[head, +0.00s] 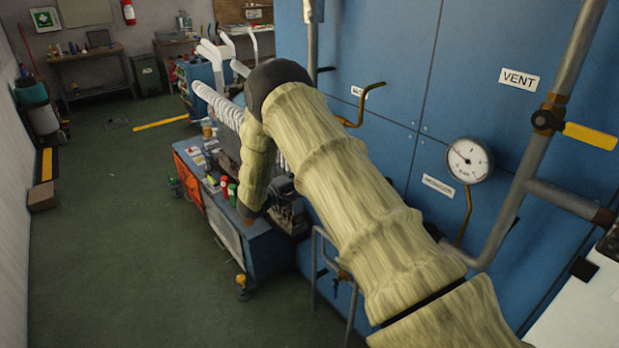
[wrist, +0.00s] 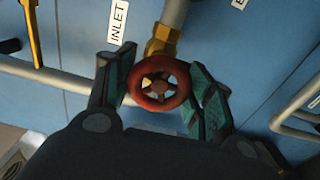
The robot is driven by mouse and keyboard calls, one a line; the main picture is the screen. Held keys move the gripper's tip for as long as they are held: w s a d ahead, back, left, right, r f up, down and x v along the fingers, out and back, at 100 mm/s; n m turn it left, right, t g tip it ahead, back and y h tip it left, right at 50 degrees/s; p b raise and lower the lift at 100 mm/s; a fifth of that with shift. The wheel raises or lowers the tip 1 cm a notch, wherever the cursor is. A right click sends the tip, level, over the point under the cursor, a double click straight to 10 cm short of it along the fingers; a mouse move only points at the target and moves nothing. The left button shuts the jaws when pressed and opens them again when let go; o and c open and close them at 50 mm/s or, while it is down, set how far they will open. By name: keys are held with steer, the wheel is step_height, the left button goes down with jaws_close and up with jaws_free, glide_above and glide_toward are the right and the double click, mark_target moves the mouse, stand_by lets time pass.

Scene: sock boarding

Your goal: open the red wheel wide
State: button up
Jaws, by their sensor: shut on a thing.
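The red wheel (wrist: 160,83) is a small round handwheel with spokes, on a brass valve body (wrist: 162,42) under a grey pipe in the wrist view. My gripper (wrist: 165,88) has one green-padded finger on each side of the wheel and is shut on its rim. An INLET label (wrist: 118,22) is on the blue panel beside the pipe. In the head view my arm, in a pale padded sleeve, hides the wheel, and I cannot make out the fingers there.
A pressure gauge (head: 469,160), a yellow lever valve (head: 590,136) and a VENT label (head: 519,79) are on the blue cabinet (head: 396,62) at right. A cluttered workbench (head: 262,247) stands beside my arm. The green floor (head: 130,255) at left is mostly clear.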

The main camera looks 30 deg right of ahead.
steer(key=shift+s+f+n, duration=0.1)
steer(key=shift+f+n, duration=0.1)
steer(key=shift+n, duration=0.9)
steer(key=o, duration=1)
steer(key=shift+o, duration=0.2)
steer(key=shift+r+p, duration=0.1)
steer(key=shift+p, duration=0.2)
steer(key=a, duration=1.2)
steer(key=shift+s, duration=0.45)
